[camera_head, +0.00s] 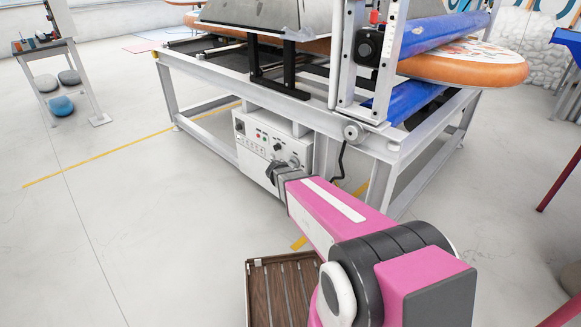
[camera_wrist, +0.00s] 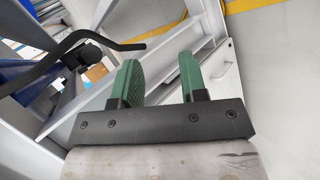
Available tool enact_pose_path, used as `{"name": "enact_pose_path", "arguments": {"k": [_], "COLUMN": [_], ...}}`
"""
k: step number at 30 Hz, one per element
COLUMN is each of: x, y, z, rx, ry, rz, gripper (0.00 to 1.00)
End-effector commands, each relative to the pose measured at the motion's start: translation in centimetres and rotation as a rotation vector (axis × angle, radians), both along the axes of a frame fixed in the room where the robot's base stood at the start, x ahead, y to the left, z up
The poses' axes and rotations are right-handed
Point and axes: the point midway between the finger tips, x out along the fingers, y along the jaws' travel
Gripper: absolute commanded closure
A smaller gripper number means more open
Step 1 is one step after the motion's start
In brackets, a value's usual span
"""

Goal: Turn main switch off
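No switch shows clearly in the wrist view.
The machine frame (camera_head: 205,105) rises around the box. A black cable (camera_head: 341,160) hangs to the right; it also shows in the wrist view (camera_wrist: 75,38). A wooden slatted tray (camera_head: 277,285) lies below my arm. The floor at left is open.

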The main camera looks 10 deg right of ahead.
Motion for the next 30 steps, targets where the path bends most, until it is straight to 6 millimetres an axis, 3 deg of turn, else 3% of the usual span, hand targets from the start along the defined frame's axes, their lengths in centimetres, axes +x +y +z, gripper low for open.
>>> {"name": "enact_pose_path", "arguments": {"k": [1,6,12,16,20,30], "x": [3.0,9.4,14.7,16.4,17.0,19.9], "y": [0.8,3.7,8.4,10.5,11.2,7.3], "z": [-1.3,-2.8,-4.1,-4.4,-4.5,-4.5], "rx": [-0.087,-0.370,-0.606,-0.685,-0.716,-0.719], "ry": [-0.020,-0.125,-0.251,-0.303,-0.325,-0.326], "rz": [0.039,0.182,0.343,0.407,0.433,0.434], "gripper": [0.61,0.61,0.61,0.61,0.61,0.61]}}
